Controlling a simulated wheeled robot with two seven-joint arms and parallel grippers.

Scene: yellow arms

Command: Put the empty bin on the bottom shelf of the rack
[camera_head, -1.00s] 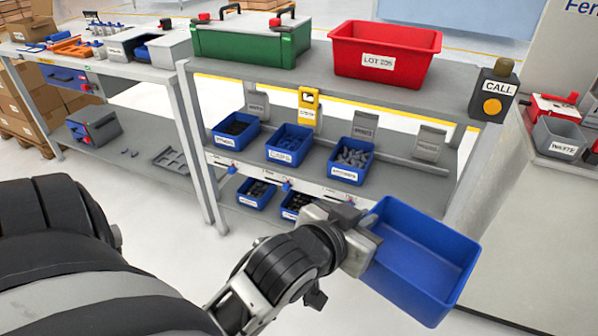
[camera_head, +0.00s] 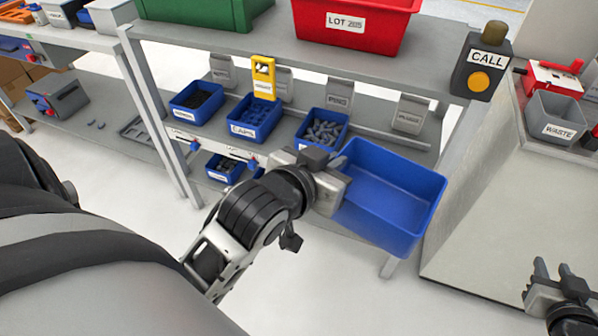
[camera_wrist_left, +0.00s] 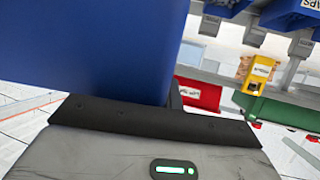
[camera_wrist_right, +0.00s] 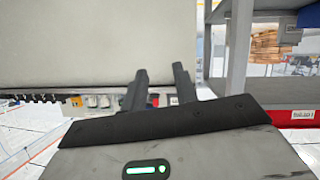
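The empty blue bin (camera_head: 392,195) is held in front of the rack, its open top facing up and slightly tilted. My left gripper (camera_head: 335,178) is shut on the bin's left wall; in the left wrist view the bin (camera_wrist_left: 100,45) fills the upper left and hides the fingertips. The grey rack (camera_head: 330,62) has a top shelf, a middle shelf with several filled blue bins and a lower level. The bottom level shows a blue bin (camera_head: 226,168); the rest of it is hidden by my arm and the held bin. My right gripper (camera_head: 553,272) is open and empty at the lower right.
A red LOT bin (camera_head: 355,28) and a green case (camera_head: 205,10) stand on the top shelf. A call box (camera_head: 482,66) is at the rack's right corner. A waste bin (camera_head: 555,118) sits on the right-hand counter. Clear floor lies in front of the rack.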

